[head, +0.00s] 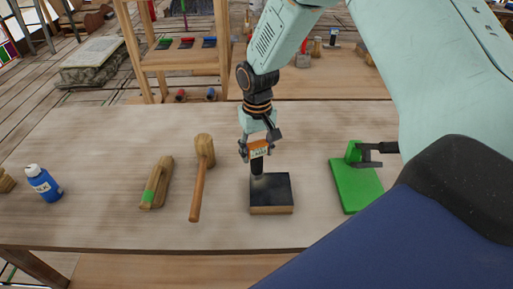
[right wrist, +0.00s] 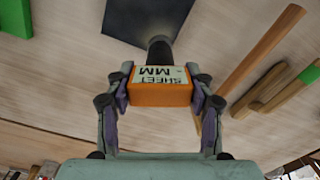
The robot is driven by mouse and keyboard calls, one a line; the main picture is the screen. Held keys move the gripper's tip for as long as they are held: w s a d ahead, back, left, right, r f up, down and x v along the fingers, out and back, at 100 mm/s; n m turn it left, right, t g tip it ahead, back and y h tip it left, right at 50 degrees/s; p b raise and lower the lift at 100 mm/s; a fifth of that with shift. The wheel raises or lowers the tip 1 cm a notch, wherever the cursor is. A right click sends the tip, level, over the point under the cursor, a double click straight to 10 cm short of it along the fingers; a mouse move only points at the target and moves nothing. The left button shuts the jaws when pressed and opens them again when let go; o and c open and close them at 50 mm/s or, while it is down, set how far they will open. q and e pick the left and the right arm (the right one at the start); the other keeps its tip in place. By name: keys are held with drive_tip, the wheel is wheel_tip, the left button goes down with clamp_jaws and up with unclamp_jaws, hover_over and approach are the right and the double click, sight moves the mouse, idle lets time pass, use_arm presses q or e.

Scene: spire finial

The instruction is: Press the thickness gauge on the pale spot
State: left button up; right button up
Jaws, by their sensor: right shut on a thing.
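My right gripper (head: 258,146) is shut on the thickness gauge (head: 258,149), an orange block with a pale label and a dark probe pointing down. In the right wrist view the gauge (right wrist: 160,87) sits between both fingers, its label reading "SHEET MM". The probe's tip is over the dark plate (head: 271,195), near its upper left part. Whether the tip touches the plate or hovers just above it I cannot tell. The plate also shows in the right wrist view (right wrist: 140,18). A faint paler patch shows by the tip; the probe partly hides it. My left gripper is not in view.
A wooden mallet (head: 203,165) and a wooden block with a green patch (head: 157,182) lie left of the plate. A blue bottle (head: 43,184) stands at far left. A green plate with an upright block (head: 357,185) is at right. The bench (head: 105,135) is bare between them.

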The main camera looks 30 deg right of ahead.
drive_tip(key=shift+d+f, duration=0.1)
drive_tip(key=shift+f, duration=0.2)
drive_tip(key=shift+w+f, duration=0.3)
drive_tip(key=shift+f, duration=0.05)
drive_tip(key=shift+s+r, duration=0.15)
drive_tip(key=shift+s, duration=0.15)
drive_tip(key=shift+w, duration=0.25)
drive_tip(key=shift+s, duration=0.2)
drive_tip(key=shift+w, duration=0.2)
drive_tip(key=shift+s, duration=0.15)
idle(0.6)
